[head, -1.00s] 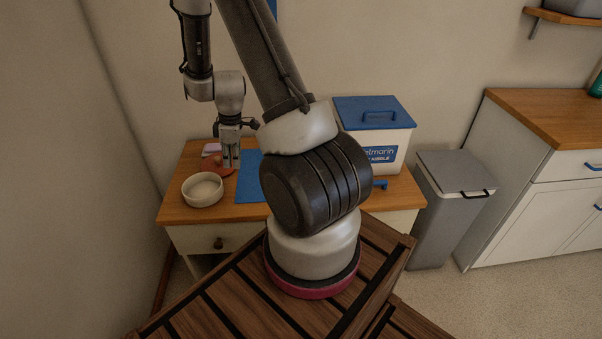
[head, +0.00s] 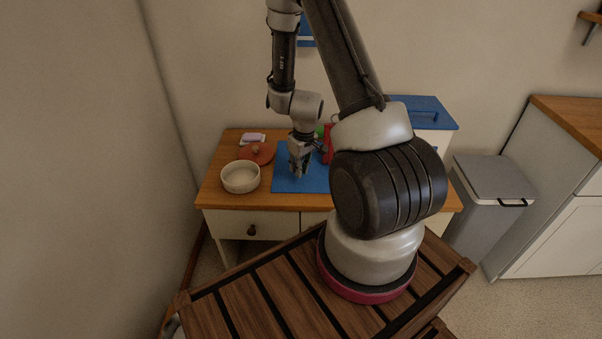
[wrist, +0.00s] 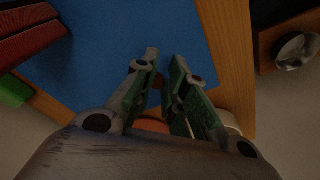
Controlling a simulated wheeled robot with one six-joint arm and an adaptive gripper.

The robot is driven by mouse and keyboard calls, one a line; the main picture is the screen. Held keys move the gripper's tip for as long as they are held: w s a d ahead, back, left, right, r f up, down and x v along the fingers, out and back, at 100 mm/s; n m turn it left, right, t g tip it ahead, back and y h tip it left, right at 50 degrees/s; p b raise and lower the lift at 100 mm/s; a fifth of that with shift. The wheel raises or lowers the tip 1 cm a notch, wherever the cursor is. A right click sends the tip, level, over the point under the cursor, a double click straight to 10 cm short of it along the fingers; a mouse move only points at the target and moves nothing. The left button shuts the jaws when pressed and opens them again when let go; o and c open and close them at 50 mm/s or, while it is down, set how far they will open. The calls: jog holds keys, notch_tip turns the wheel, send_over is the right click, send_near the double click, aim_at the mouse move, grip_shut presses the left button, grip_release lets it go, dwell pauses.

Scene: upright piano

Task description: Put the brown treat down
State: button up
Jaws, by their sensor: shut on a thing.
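My gripper (head: 299,174) points down over the blue mat (head: 282,183) on the wooden-topped table. In the wrist view its green-padded fingers (wrist: 161,72) are nearly together. The brown treat (wrist: 160,82) shows as a small dark brown patch between the fingertips, mostly hidden by them. The blue mat fills much of the wrist view (wrist: 110,45) beneath the fingers. I cannot tell whether the treat touches the mat. In the head view the treat is too small to make out.
A cream bowl (head: 240,179) and a round orange-red plate (head: 262,153) stand left of the mat. A pink-and-white item (head: 252,138) lies behind the plate. A red object (wrist: 35,38) and a green one (wrist: 12,91) are beside the mat. A blue-lidded box (head: 432,145) stands right.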

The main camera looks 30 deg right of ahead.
aim_at(298, 180)
jog(key=shift+f, duration=1.55)
jog(key=shift+f, duration=0.1)
jog(key=o, duration=0.6)
